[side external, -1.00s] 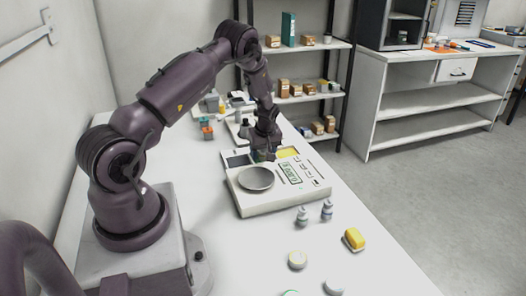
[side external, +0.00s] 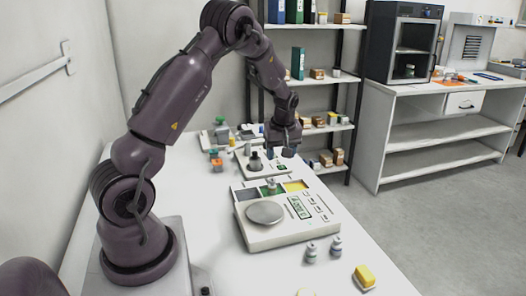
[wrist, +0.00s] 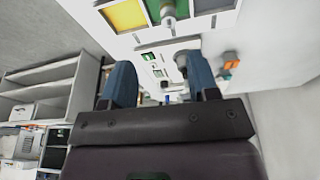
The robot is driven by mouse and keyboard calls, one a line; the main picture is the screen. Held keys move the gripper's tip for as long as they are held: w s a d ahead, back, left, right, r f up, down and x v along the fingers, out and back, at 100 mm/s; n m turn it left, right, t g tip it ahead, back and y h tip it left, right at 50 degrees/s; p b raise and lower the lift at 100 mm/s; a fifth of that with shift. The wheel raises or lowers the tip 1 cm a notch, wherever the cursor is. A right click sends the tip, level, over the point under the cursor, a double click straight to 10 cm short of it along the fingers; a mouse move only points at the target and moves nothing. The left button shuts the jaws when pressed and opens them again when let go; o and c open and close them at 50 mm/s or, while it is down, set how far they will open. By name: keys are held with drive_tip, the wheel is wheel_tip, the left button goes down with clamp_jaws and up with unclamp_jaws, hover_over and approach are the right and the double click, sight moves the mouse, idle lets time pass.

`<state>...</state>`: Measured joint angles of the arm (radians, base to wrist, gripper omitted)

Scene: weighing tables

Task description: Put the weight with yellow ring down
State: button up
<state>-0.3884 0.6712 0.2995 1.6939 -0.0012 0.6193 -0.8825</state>
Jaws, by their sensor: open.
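A small pale metal weight (side external: 271,183) stands upright on the green pad (side external: 262,190) at the back of the near scale (side external: 290,232). It also shows at the top of the wrist view (wrist: 168,10); its ring colour is hard to make out. My gripper (side external: 284,152) is above and behind this weight, apart from it. In the wrist view its two blue fingers (wrist: 160,78) are spread with nothing between them.
A yellow pad (side external: 295,186) and a dark pad flank the green one. Shelves stand beyond the table.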

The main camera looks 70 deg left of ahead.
drive_tip(key=d+r+m+t+h, duration=0.15)
drive_tip(key=d+r+m, duration=0.35)
drive_tip(key=d+r, duration=0.65)
drive_tip(key=s+d+r+m+t, duration=0.1)
drive_tip(key=s+d+r+m, duration=0.1)
drive_tip(key=s+d+m, duration=0.2)
drive_tip(key=s+d+r+m+t+h, duration=0.1)
drive_tip(key=s+d+r+m, duration=0.2)
drive_tip(key=s+d, duration=0.4)
drive_tip(key=s+d+r+m+t, duration=0.1)
drive_tip(key=s+d+r+m, duration=0.1)
drive_tip(key=s+d+m, duration=0.3)
drive_tip(key=shift+s+d+r+t, duration=0.35)
drive_tip(key=shift+s+d+r, duration=0.1)
drive_tip(key=shift+d, duration=0.5)
drive_tip(key=shift+h, duration=0.25)
